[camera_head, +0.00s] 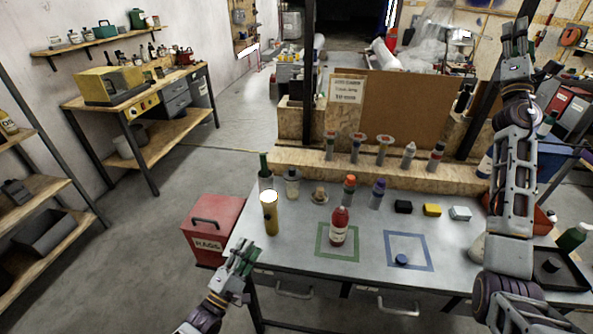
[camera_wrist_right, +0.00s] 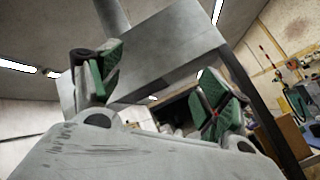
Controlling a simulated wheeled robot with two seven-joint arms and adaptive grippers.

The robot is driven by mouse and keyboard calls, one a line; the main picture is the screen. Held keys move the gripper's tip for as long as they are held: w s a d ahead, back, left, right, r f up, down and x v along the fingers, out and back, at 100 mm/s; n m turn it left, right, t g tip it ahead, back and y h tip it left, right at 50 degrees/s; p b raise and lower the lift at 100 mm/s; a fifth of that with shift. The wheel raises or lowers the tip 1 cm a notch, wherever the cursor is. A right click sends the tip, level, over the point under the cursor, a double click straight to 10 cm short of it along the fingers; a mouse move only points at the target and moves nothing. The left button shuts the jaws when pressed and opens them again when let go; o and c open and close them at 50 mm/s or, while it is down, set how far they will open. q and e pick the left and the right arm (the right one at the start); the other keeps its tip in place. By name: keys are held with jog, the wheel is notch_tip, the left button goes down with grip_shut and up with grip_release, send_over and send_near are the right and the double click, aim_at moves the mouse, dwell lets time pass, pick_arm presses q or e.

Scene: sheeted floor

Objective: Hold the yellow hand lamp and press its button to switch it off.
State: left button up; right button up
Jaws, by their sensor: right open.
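The yellow hand lamp (camera_head: 270,218) stands upright on the workbench (camera_head: 290,250) near its left end. Its top glows bright white, so it is lit. I cannot make out its button. My left gripper (camera_head: 243,256) is below and left of the lamp in the head view, by the bench's front left edge, apart from the lamp. Its fingers look parted and empty. My right gripper (camera_head: 515,40) is raised high at the right, far from the lamp, pointing up. The right wrist view shows its green-padded fingers (camera_wrist_right: 158,90) spread with nothing between them.
A red bottle (camera_head: 338,228) stands in a green square, and a blue cap (camera_head: 401,260) lies in a blue square. Several bottles stand behind the lamp. A red rags bin (camera_head: 213,225) is left of the bench. A dark tray (camera_head: 555,270) is at the right.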

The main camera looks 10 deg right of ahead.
jog(key=w+a+f+n+t+y, duration=0.1)
jog(key=w+a+f+n+y, duration=0.25)
jog(key=a+f, duration=0.4)
jog(key=w+a+f+n+y, duration=0.2)
jog(key=a+f+n+y, duration=0.2)
jog(key=a, duration=0.6)
jog(key=n+g+y, duration=0.7)
jog(key=n+y, duration=0.2)
jog(key=n, duration=0.2)
send_near(272, 206)
jog(key=shift+s+d+r, duration=0.1)
jog(key=shift+s+d, duration=0.05)
jog(key=shift+s, duration=0.25)
jog(key=shift+w, duration=0.15)
jog(key=shift+x, duration=6.75)
jog(key=shift+c, duration=0.2)
